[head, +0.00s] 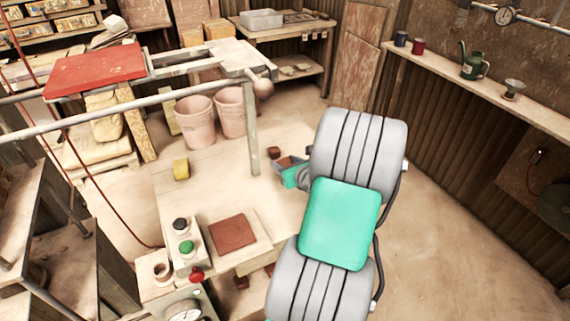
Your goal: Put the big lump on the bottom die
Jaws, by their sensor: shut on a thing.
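My gripper (289,166) is at the far right part of the pale work table, low over it and partly hidden by my own arm. It is shut on a reddish-brown lump (285,161), of which only a small part shows. I cannot tell whether the lump touches the table. A flat reddish-brown square (233,233) lies on a pale plate at the front of the table, left of my arm. It looks like the bottom die, but I cannot tell for sure. My gripper is up and to the right of it, well apart.
A grey post (251,130) and a long rail stand left of my gripper. A yellow block (181,169) sits on the table. A control box (188,249) with buttons stands left of the square. Two pink buckets (196,119) are behind. The table middle is clear.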

